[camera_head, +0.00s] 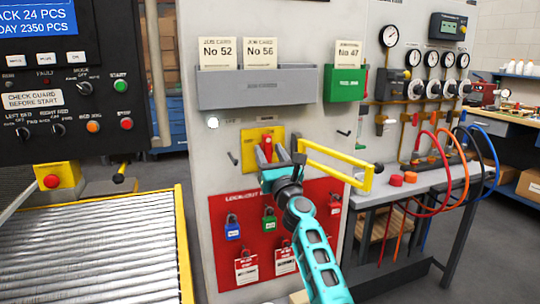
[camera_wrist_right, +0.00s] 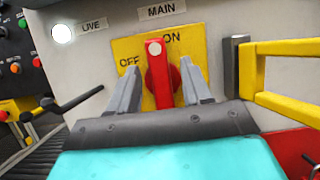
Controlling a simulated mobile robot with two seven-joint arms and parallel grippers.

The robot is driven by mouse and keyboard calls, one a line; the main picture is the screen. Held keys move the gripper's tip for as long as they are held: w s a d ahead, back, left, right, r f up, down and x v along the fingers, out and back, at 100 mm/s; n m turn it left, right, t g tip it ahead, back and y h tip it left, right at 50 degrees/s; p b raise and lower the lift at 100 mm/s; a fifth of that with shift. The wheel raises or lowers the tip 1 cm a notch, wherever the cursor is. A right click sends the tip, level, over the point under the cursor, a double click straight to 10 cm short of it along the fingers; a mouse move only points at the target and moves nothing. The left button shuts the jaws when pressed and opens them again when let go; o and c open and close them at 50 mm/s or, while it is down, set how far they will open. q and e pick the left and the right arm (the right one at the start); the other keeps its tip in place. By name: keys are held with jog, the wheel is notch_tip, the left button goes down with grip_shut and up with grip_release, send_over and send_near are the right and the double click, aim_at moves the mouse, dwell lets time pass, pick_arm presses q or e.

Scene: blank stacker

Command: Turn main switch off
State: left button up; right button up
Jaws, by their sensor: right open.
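The main switch is a red handle (camera_head: 266,148) on a yellow plate (camera_head: 247,141) on the grey panel. In the right wrist view the red handle (camera_wrist_right: 158,72) stands nearly upright, its white-dotted top between the words OFF and ON. The sign MAIN is above it. My right gripper (camera_head: 278,153) is at the switch. In the right wrist view the two fingers of my right gripper (camera_wrist_right: 160,82) are open, one on each side of the handle, with gaps. A white lamp (camera_wrist_right: 63,34) beside the LIVE label is lit. My left gripper is in neither view.
A yellow bar guard (camera_head: 335,162) juts out just right of the switch. A red lockout board (camera_head: 285,255) with padlocks and tags is below. A grey card holder (camera_head: 257,88) is above. The control panel (camera_head: 75,100) and roller conveyor (camera_head: 90,250) are at left.

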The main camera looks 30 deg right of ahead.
grip_shut()
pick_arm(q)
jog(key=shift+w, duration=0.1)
